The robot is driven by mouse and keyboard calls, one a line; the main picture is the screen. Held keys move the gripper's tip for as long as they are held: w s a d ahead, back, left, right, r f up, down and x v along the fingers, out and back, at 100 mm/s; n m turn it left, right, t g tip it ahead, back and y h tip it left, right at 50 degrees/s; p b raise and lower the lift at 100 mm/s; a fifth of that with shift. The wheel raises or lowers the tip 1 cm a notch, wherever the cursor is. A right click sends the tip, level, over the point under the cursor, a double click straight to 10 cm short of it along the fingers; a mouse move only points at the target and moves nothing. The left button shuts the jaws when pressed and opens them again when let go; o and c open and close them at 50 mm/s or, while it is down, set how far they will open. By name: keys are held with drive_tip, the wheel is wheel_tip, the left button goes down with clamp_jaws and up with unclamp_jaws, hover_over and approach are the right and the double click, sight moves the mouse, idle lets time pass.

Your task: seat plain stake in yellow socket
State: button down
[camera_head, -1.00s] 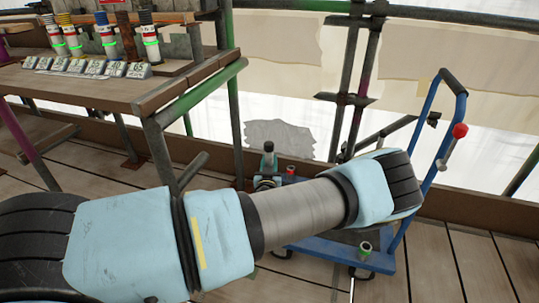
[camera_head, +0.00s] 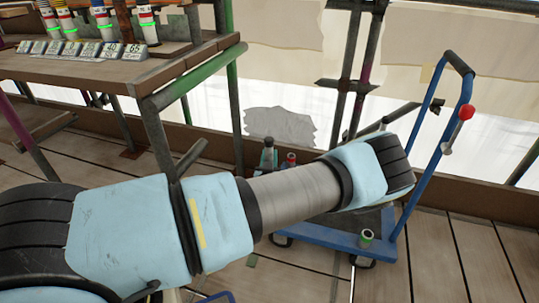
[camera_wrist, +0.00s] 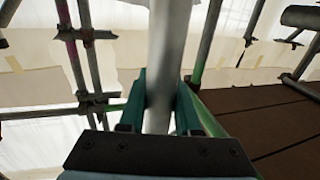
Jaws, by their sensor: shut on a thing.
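In the wrist view, my gripper (camera_wrist: 160,98) is shut on a plain pale grey rod (camera_wrist: 170,40), which looks like the plain stake. The rod runs up out of the top of the picture, so its far end is hidden. The green fingers lie on both sides of it. In the head view my arm crosses the picture, and neither gripper nor rod shows. Several white, colour-banded holders with green rings stand on the bench (camera_head: 120,75) at upper left. One, with a yellowish top (camera_head: 67,22), may be the yellow socket; I cannot tell surely.
Grey number tags (camera_head: 85,48) line the bench front. A blue trolley (camera_head: 325,252) with a red-knobbed handle (camera_head: 466,112) stands at right, partly behind my arm. It carries a green-ringed cup (camera_head: 366,237). Scaffold poles (camera_head: 362,70) rise behind. Open plank floor lies at right.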

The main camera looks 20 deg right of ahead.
drive_tip(key=shift+f+b, duration=0.35)
drive_tip(key=shift+f, duration=0.45)
drive_tip(key=shift+f+b, duration=1.15)
drive_tip(key=shift+f, duration=0.4)
idle(1.0)
drive_tip(key=c, duration=0.5)
unclamp_jaws()
drive_tip(key=v, duration=1.1)
drive_tip(key=shift+p, duration=0.4)
drive_tip(key=shift+w, duration=0.1)
